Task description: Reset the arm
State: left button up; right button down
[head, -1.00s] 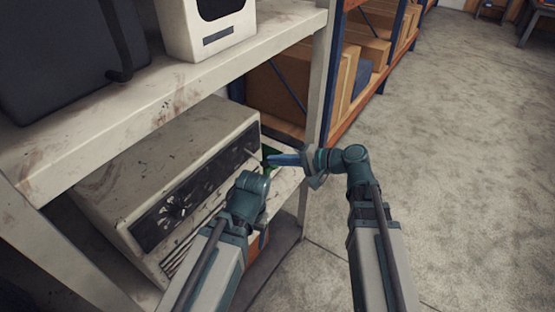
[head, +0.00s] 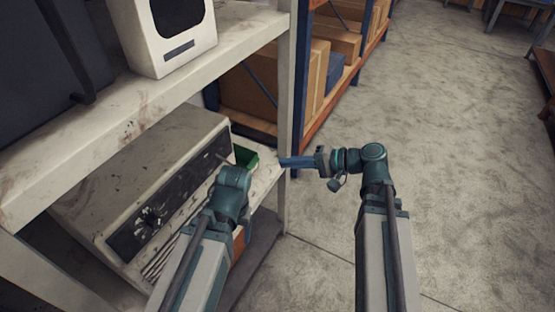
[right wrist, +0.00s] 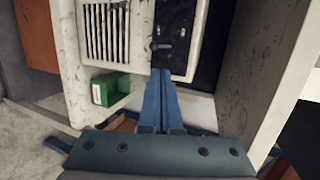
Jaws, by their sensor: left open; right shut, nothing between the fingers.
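My right gripper (head: 283,162) has its blue fingers pressed together with nothing between them. It points left at the shelf unit's front post. In the right wrist view its shut fingers (right wrist: 160,77) reach toward the grey device. My left gripper (head: 222,157) is in front of the device's panel. It is open, but mostly hidden behind its own wrist. No flanged pipe shows in either view.
A worn grey device (head: 140,175) and a small green bin (head: 246,157) stand on the lower shelf. A white unit (head: 165,35) stands on the upper shelf (head: 110,125). Cardboard boxes (head: 262,85) fill a rack behind. The concrete floor (head: 450,130) at right is open.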

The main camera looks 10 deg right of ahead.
jog(key=shift+s+d+r, duration=0.1)
jog(key=shift+s+d, duration=0.05)
jog(key=shift+d, duration=0.15)
dwell(0.4)
